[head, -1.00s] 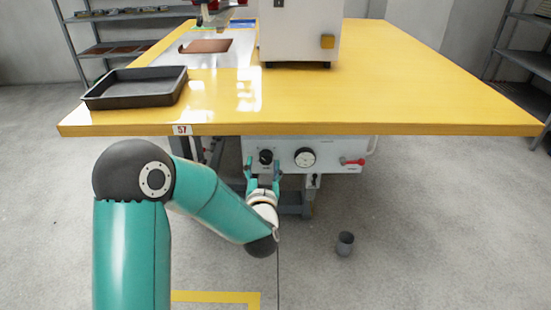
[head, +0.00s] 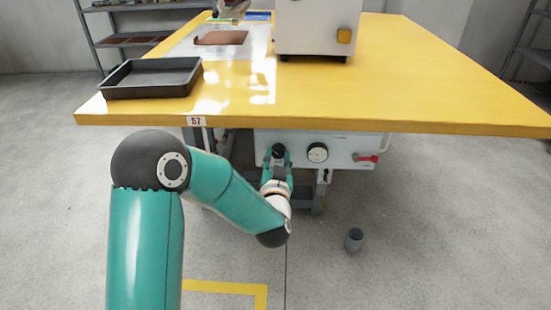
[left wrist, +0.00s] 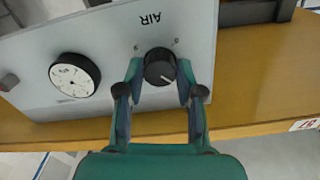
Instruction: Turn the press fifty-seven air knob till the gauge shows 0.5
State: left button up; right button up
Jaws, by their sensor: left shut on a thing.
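The black air knob (left wrist: 160,67) sits on a pale panel under the table marked 57, beside the label AIR, which looks upside down in the left wrist view. It also shows in the head view (head: 278,150). My left gripper (left wrist: 158,80) is shut on the knob, one teal finger on each side; it shows in the head view too (head: 277,160). The round white gauge (left wrist: 75,76) is beside the knob; it also shows in the head view (head: 317,152). Its reading is too small to tell. My right gripper is not in view.
A red-handled valve (head: 366,158) is on the panel right of the gauge. The yellow table (head: 400,100) overhangs the panel. A black tray (head: 150,90) lies on its left part.

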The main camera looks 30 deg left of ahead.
pick_arm(q)
jog(key=m+p, duration=0.1)
jog(key=m, duration=0.5)
jog(key=m+p, duration=0.1)
jog(key=m, duration=0.4)
jog(key=shift+m, duration=0.3)
dwell(0.3)
jog(key=shift+d, duration=0.1)
jog(key=o, duration=1.2)
jog(key=shift+c, duration=0.2)
jog(key=shift+s, duration=0.1)
